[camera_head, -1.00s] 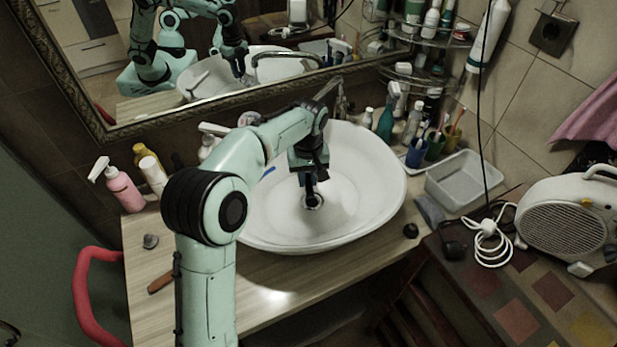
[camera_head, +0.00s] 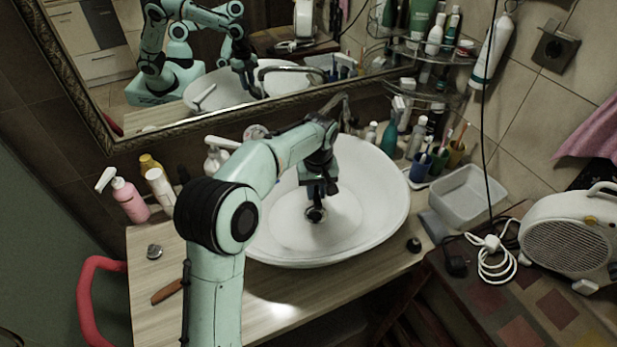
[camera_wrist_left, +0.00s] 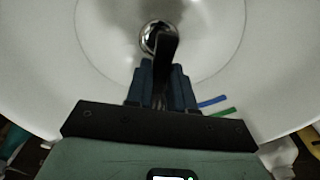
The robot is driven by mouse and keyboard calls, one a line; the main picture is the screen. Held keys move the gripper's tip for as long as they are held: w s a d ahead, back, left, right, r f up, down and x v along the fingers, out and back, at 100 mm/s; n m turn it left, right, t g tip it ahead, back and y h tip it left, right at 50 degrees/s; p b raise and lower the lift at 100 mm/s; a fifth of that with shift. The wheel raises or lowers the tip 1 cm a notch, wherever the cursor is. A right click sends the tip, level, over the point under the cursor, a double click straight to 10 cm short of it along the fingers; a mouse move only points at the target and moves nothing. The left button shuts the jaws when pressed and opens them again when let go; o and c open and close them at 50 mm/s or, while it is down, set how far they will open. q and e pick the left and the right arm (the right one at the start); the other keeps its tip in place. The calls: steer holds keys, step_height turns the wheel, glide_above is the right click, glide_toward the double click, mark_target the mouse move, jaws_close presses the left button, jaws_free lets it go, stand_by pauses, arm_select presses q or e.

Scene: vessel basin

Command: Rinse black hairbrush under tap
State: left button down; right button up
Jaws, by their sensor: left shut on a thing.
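My left gripper (camera_head: 318,189) reaches over the white basin (camera_head: 378,215) and points down toward its drain. In the left wrist view, the gripper (camera_wrist_left: 161,88) is shut on a dark, narrow thing, taken as the black hairbrush (camera_wrist_left: 167,48). It sticks out from between the fingers and partly covers the round metal drain (camera_wrist_left: 150,31). Whether it touches the basin, I cannot tell. The tap (camera_head: 338,104) stands behind the basin, partly hidden by my arm. I cannot make out any running water. My right gripper is not in view.
A pink bottle (camera_head: 129,199) and white bottles stand left of the basin. Cups with toothbrushes (camera_head: 421,166), a white tray (camera_head: 467,196) and a fan heater (camera_head: 568,243) are at the right. A mirror (camera_head: 200,60) is behind. A blue strip (camera_wrist_left: 213,102) shows in the wrist view.

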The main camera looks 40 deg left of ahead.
mark_target(317, 203)
arm_select(q)
steer(key=shift+s+d+f+b, duration=0.15)
steer(key=shift+s+d+b, duration=0.2)
steer(key=shift+b, duration=0.05)
steer(key=shift+s+d+b, duration=0.6)
steer(key=shift+s+d, duration=0.1)
steer(key=shift+s, duration=0.1)
steer(key=s+d+b, duration=0.2)
steer(key=s+d, duration=0.1)
steer(key=shift+s+d, duration=0.2)
steer(key=shift+s, duration=0.1)
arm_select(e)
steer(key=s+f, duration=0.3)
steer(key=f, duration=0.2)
arm_select(q)
steer(key=shift+r, duration=0.2)
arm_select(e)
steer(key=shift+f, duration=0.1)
arm_select(q)
steer(key=s+d+r, duration=0.3)
steer(key=r, duration=0.1)
steer(key=shift+s+d, duration=0.25)
steer(key=shift+s, duration=0.05)
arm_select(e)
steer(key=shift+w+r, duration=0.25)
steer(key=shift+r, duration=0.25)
arm_select(q)
steer(key=shift+p, duration=0.3)
